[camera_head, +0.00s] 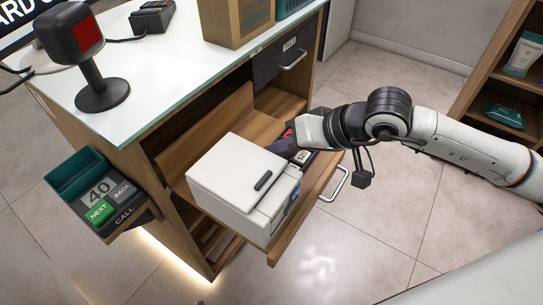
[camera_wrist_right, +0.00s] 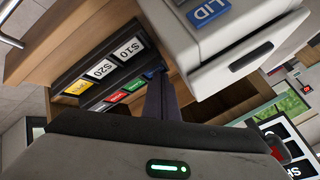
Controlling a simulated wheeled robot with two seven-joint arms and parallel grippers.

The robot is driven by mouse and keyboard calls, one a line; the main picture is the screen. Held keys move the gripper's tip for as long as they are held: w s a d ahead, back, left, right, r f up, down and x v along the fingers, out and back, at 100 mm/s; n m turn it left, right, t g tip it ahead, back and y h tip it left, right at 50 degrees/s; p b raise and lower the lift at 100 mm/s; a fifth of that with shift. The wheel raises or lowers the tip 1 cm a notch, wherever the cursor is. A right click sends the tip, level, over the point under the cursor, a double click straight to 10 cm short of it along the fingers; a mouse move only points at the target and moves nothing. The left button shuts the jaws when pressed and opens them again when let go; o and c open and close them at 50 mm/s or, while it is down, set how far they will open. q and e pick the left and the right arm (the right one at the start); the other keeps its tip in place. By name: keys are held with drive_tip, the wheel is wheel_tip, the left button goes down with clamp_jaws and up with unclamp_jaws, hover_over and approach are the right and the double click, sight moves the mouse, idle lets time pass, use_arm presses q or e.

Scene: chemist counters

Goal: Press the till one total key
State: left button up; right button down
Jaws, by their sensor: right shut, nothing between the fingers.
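A white box-shaped unit (camera_head: 235,182) with a dark slot sits on the pulled-out wooden shelf of the counter. It also shows in the right wrist view (camera_wrist_right: 232,62), with a blue "LID" label (camera_wrist_right: 208,11). I cannot make out a key marked total. My right gripper (camera_head: 272,147) is shut and empty, its dark fingers (camera_wrist_right: 158,88) between the panel and the white unit. Contact is unclear. My left gripper is not in view.
The glass-topped counter (camera_head: 150,95) holds a dark scanner on a stand (camera_head: 100,92), a small dark device (camera_head: 152,17) and a cardboard box (camera_head: 238,20). A call unit (camera_head: 97,190) showing "40" hangs at the counter's left end. Open floor (camera_head: 380,240) lies at right.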

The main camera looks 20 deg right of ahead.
drive_tip(key=shift+r, duration=0.1)
idle(0.3)
drive_tip(key=shift+r, duration=0.65)
drive_tip(key=shift+r+p, duration=1.2)
drive_tip(key=shift+r, duration=1.3)
